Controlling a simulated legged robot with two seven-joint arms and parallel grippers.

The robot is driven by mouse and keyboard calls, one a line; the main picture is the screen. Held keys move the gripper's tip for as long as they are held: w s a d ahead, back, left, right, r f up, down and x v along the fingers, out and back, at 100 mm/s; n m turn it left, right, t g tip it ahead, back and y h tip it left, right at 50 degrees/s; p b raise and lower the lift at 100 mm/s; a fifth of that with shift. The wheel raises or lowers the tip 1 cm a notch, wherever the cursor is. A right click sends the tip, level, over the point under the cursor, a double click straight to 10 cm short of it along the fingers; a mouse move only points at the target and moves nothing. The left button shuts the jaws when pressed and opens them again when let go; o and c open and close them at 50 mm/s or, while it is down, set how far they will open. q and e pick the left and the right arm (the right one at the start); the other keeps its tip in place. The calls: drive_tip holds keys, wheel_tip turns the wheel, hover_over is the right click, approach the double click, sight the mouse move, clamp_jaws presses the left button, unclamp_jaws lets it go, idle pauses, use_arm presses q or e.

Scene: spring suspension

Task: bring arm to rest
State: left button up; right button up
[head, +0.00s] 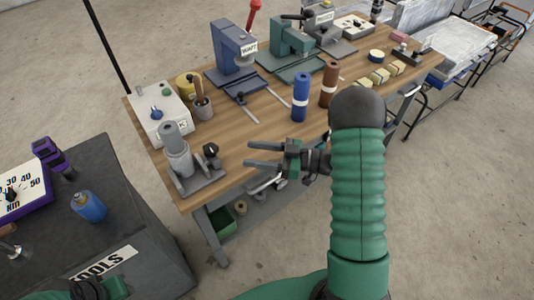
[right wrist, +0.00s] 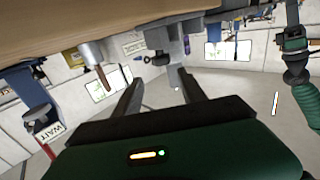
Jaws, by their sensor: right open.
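My right gripper (head: 250,154) is open, with its two fingers apart and pointing left in the head view. It hangs at the front edge of the wooden workbench (head: 237,133). Nothing shows between the fingers in the right wrist view (right wrist: 160,82). My right arm comes up from the bottom and bends at a dark elbow in front of the bench. A green and dark part of my left arm shows at the bottom left edge of the head view; its fingers cannot be made out.
A grey cylinder stand (head: 177,152) is on the bench's near corner, left of the right gripper. A blue cylinder (head: 301,97) and a brown cylinder (head: 329,84) stand behind. A dark tool cart (head: 150,225) is at left. Bare floor (head: 285,245) lies between cart and right arm.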

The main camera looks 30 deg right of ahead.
drive_tip(key=v, duration=0.4)
drive_tip(key=shift+a, duration=0.1)
